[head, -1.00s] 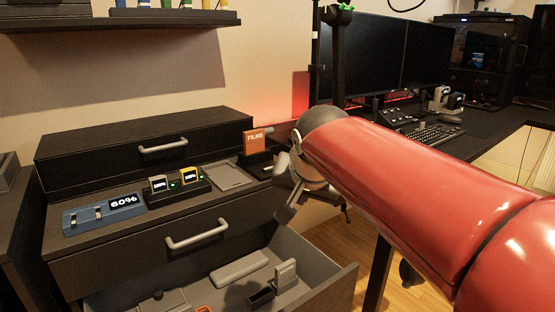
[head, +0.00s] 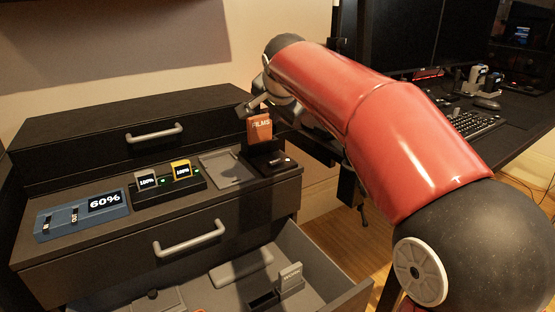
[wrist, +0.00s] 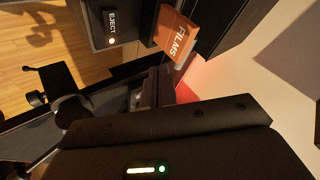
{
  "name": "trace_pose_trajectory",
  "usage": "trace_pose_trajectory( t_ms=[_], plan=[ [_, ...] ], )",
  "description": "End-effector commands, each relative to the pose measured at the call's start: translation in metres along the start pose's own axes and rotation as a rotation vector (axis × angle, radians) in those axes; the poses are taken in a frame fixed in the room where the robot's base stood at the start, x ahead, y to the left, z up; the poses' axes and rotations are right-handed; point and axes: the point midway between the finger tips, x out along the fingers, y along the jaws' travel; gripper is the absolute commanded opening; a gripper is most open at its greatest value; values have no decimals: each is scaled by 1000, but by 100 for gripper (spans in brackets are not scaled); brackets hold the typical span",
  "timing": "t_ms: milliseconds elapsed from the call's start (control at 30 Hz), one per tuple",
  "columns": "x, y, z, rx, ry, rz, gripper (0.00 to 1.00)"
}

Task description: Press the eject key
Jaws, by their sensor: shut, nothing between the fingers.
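The eject key, labelled EJECT (wrist: 111,20), shows at the top of the wrist view on a black reader, with a small white dot by the lettering. In the head view the black reader (head: 278,168) sits at the right end of the cabinet top. An orange FILMS cartridge (head: 259,130) stands upright in it, also in the wrist view (wrist: 176,36). My gripper (head: 246,109) is shut and empty, above and behind the cartridge in the head view. I cannot tell whether it touches the cartridge. Its fingertips are small and partly hidden by my arm.
A dock (head: 165,181) with grey and yellow cartridges, a blue 60% unit (head: 83,216) and an empty grey tray (head: 226,171) lie left of the reader. An open drawer (head: 331,290) juts out below. The desk with keyboard (head: 470,124) stands right.

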Motion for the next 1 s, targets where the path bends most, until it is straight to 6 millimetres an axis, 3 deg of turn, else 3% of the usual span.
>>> trace_pose_trajectory(
  t_ms=[367,800,1000],
  plan=[
    [9,7,7,-1,0,1,0],
    [51,38,37,-2,-1,2,0],
    [61,45,44,-1,0,1,0]
  ],
)
